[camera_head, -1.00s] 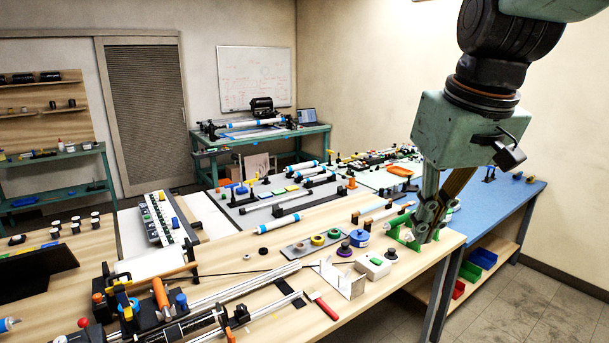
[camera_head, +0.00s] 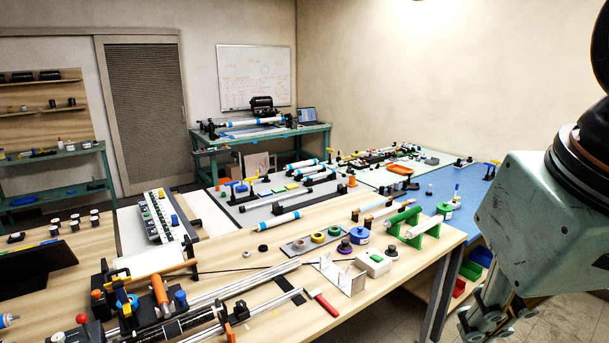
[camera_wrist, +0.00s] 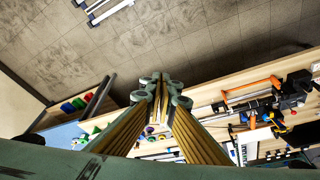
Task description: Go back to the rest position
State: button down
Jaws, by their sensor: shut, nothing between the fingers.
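My gripper (camera_head: 482,325) is at the lower right of the head view, past the right end of the wooden table (camera_head: 425,262), with its tips partly cut off by the frame edge. In the wrist view my gripper (camera_wrist: 160,82) has its fingertips together with nothing between them. It hangs over the grey floor (camera_wrist: 190,45), clear of the table. The green stand (camera_head: 405,228) with rolls, which was behind the gripper, stands in open view on the table.
The blue-topped bench (camera_head: 470,212) stands behind the gripper on the right. Green, blue and red bins (camera_wrist: 82,102) are low on its shelf. The wooden table holds tape rolls, a white box (camera_head: 373,264), a red-handled tool (camera_head: 325,305) and tubes. Open floor lies to the right.

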jog(key=shift+s+d+f, duration=0.1)
jog(key=shift+s+f, duration=0.25)
jog(key=shift+s, duration=0.3)
jog(key=shift+s+a+f, duration=0.1)
jog(key=shift+s+f, duration=0.2)
jog(key=shift+s, duration=0.4)
jog(key=shift+s+d+f, duration=0.1)
jog(key=shift+s+f, duration=0.25)
jog(key=shift+s, duration=0.3)
